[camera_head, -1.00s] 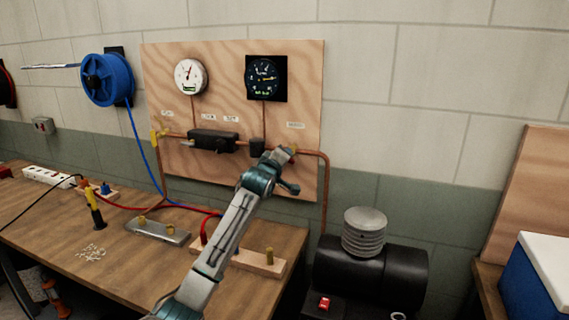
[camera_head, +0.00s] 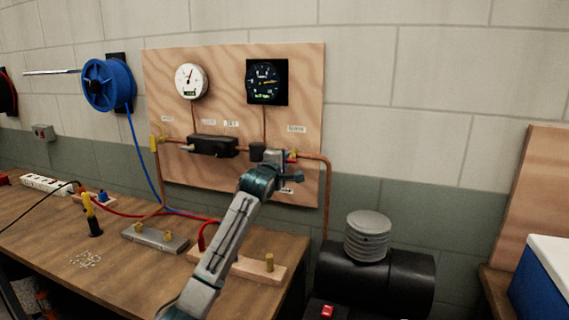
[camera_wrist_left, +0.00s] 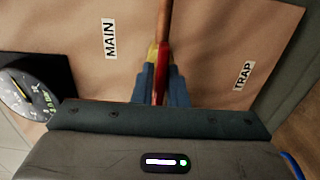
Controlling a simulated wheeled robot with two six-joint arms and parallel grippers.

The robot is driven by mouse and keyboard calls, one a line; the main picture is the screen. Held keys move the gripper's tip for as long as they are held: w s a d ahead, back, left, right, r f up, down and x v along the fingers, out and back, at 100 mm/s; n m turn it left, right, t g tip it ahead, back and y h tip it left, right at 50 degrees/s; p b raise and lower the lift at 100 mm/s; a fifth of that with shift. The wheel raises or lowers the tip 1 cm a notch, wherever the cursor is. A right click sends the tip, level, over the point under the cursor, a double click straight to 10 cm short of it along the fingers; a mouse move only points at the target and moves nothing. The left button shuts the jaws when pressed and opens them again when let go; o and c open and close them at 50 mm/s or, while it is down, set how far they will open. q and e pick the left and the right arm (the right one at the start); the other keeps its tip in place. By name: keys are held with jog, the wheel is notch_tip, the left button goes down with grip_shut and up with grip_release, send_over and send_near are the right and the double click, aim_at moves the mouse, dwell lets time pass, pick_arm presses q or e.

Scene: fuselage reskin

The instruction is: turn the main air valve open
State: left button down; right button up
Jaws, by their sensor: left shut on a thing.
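The main air valve (camera_head: 292,153) is a small brass fitting on the copper pipe at the right of the wooden panel. My left gripper (camera_head: 284,160) reaches up to it from the left. In the left wrist view its blue-grey fingers (camera_wrist_left: 162,85) are shut on the valve's red handle (camera_wrist_left: 162,70), with yellow brass beside it. The handle appears in line with the copper pipe (camera_wrist_left: 165,20) in that view. The MAIN label (camera_wrist_left: 109,38) and the TRAP label (camera_wrist_left: 243,75) lie on either side. The right gripper is not in view.
The panel (camera_head: 225,70) carries a white gauge (camera_head: 191,81), a black gauge (camera_head: 267,82) and a dark regulator block (camera_head: 213,146). A blue hose reel (camera_head: 107,84) hangs at left. A wooden bench (camera_head: 60,232) stands below, and a black compressor (camera_head: 385,280) is at right.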

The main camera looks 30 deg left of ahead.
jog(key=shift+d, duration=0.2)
pick_arm(q)
jog(key=c, duration=1.5)
grip_release()
